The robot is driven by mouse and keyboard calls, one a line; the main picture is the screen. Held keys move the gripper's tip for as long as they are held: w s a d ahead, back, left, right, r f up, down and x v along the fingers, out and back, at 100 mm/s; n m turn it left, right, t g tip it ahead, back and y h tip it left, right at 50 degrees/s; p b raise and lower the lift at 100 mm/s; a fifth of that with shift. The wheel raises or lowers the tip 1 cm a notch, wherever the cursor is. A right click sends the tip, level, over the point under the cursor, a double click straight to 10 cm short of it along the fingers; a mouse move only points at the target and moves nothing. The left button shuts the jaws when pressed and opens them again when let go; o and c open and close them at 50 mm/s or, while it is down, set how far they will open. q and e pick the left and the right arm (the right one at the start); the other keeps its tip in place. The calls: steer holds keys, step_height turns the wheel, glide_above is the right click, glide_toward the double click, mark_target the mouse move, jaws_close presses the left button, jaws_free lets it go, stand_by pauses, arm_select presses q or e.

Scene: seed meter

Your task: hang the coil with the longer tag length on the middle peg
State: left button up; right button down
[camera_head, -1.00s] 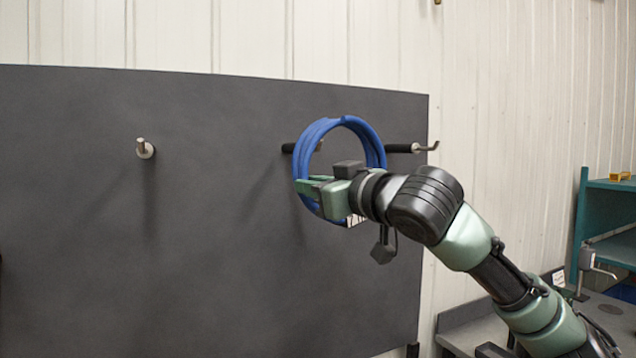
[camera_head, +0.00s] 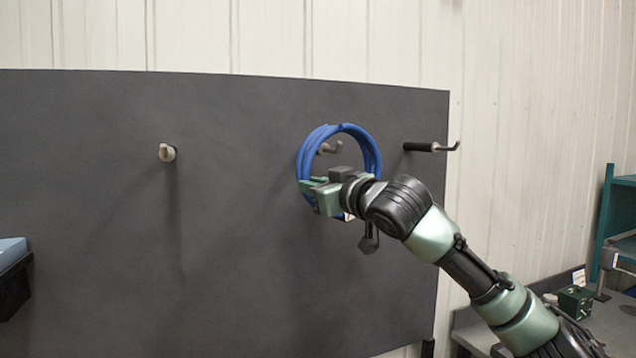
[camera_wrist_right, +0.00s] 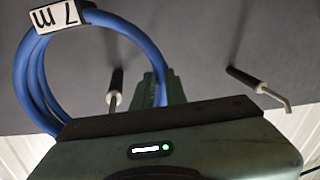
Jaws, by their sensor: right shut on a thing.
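A blue coil (camera_head: 303,160) hangs upright in my right gripper (camera_head: 312,188), which is shut on its lower part. In the right wrist view, the coil (camera_wrist_right: 28,85) carries a white tag (camera_wrist_right: 62,15) reading 7 m. The middle peg (camera_head: 328,149) shows through the coil's opening in the head view. The middle peg (camera_wrist_right: 115,90) also lies inside the ring's outline in the wrist view; I cannot tell if its tip has entered the ring. My left gripper is out of view.
A dark board (camera_head: 230,250) carries the pegs. The left peg (camera_head: 167,153) is bare, and the right peg (camera_head: 432,147) is bare with an upturned tip. A blue bin (camera_head: 12,252) shows at the far left. A bench (camera_head: 610,325) and teal shelf (camera_head: 607,210) stand at right.

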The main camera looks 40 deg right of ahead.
mark_target(309, 198)
steer(key=shift+w+d, duration=0.1)
steer(key=shift+w, duration=0.3)
steer(key=shift+w+d+f+b, duration=0.15)
steer(key=shift+w+f+b, duration=0.2)
steer(key=shift+f, duration=0.35)
steer(key=shift+w+d+f+b, duration=0.1)
steer(key=shift+w+f+b, duration=0.25)
steer(key=shift+f, duration=0.3)
steer(key=c, duration=1.4)
jaws_free()
steer(key=shift+s, duration=0.1)
steer(key=shift+o, duration=0.2)
steer(key=shift+f, duration=0.15)
steer(key=shift+s+a+b, duration=0.25)
steer(key=shift+s+b, duration=0.25)
steer(key=shift+s, duration=0.15)
steer(key=s+a+b, duration=0.2)
steer(key=s+b, duration=0.1)
steer(key=s, duration=0.5)
steer(key=shift+s+a+b, duration=0.15)
steer(key=shift+a+b, duration=0.15)
steer(key=shift+b, duration=0.05)
